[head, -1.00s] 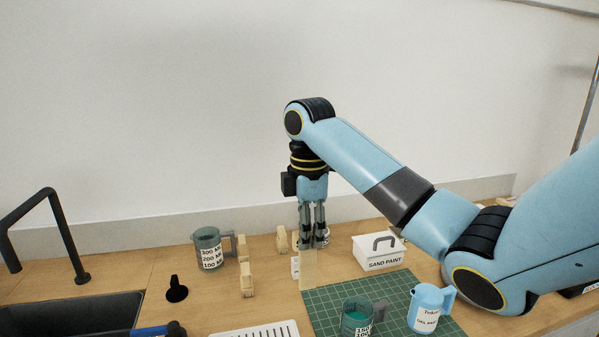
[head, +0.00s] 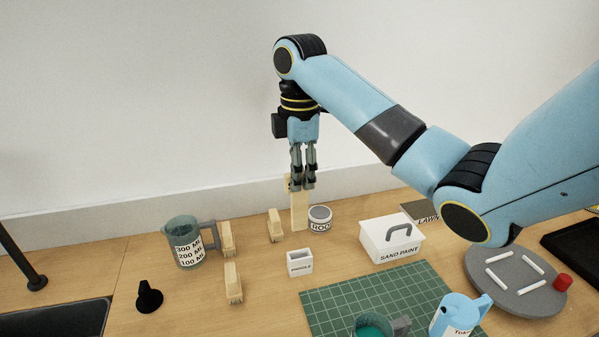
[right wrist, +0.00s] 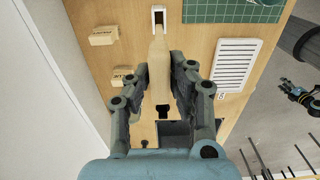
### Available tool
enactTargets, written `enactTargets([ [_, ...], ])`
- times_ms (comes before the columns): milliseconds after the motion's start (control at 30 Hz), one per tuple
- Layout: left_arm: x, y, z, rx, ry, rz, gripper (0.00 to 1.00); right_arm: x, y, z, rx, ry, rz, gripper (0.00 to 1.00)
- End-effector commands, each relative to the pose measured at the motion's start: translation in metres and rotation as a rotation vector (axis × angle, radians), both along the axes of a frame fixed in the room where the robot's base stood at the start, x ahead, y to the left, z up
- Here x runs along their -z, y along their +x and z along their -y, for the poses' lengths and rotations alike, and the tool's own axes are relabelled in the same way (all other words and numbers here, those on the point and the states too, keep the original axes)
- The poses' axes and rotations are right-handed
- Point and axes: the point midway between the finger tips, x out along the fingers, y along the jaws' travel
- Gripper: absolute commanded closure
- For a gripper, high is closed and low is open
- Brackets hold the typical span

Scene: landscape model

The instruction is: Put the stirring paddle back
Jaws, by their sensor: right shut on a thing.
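The stirring paddle (head: 299,212) is a flat pale-wood strip. My right gripper (head: 303,186) is shut on its upper part and points down, with the paddle hanging roughly upright. In the head view the paddle's lower end shows behind the small white holder (head: 299,264), apart from it; its height above the table is hard to tell. The holder has an open top and a label on its front. In the right wrist view the paddle (right wrist: 158,62) runs between the fingers, and the holder (right wrist: 158,17) shows beyond it. My left gripper is out of view.
A round tin (head: 320,220) stands close right of the paddle. Wooden brushes (head: 275,226) and a measuring jug (head: 187,246) are to the left. The white sand paint box (head: 391,240) is to the right. A green cutting mat (head: 345,298) lies in front, with bare wood around the holder.

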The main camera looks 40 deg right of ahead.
Motion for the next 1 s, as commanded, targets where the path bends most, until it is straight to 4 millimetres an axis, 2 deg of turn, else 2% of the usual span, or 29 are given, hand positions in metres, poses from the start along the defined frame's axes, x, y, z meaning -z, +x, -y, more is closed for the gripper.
enactTargets([
  [300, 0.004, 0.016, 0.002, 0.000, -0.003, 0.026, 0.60, 0.019, 0.000, 0.000, 0.000, 0.001, -0.002, 1.00],
  [1000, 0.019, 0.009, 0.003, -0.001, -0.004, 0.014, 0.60, 0.073, 0.000, 0.000, 0.000, 0.001, -0.002, 1.00],
])
